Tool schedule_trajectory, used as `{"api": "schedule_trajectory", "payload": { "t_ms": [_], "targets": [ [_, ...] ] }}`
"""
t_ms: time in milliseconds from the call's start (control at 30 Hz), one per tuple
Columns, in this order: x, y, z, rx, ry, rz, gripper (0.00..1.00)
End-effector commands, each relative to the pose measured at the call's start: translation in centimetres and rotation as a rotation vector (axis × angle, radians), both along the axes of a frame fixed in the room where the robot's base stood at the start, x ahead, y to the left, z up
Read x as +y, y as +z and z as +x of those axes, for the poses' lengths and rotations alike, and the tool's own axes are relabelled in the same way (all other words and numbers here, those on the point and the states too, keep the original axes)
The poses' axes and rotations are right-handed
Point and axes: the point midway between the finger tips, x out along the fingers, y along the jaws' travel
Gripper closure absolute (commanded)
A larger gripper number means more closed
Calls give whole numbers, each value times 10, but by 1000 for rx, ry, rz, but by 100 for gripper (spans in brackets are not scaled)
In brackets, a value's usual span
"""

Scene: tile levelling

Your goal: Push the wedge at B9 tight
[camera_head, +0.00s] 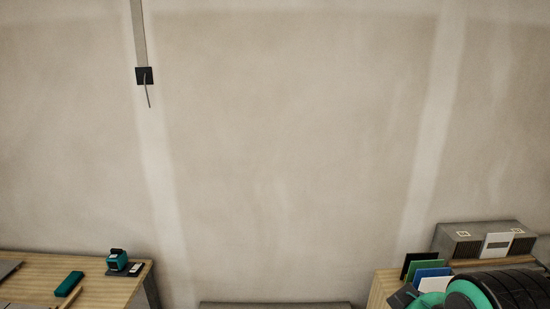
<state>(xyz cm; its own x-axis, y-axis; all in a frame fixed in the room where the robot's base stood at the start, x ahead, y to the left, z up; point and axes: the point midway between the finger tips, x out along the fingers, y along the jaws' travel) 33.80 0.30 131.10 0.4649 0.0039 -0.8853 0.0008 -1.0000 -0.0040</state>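No wedge and no B9 mark show in the head view. No tiles or levelling clips can be made out. My gripper is not in this view, so its fingers and anything between them cannot be seen.
A bare plaster wall (290,150) fills most of the view, with a black socket box (144,76) and loose cable. A left wooden bench (115,287) carries a teal device (117,260) and teal case (69,284). At right are coloured panels (425,270) and a grey box (470,238).

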Motion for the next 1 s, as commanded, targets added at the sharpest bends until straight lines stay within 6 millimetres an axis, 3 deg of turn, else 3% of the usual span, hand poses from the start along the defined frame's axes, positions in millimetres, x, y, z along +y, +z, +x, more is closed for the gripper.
{"api": "schedule_trajectory", "payload": {
  "t_ms": [167, 433, 700, 1000],
  "targets": [
    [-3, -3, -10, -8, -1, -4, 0],
    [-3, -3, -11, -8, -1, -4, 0],
    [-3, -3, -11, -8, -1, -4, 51],
    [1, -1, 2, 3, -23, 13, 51]
  ]
}}
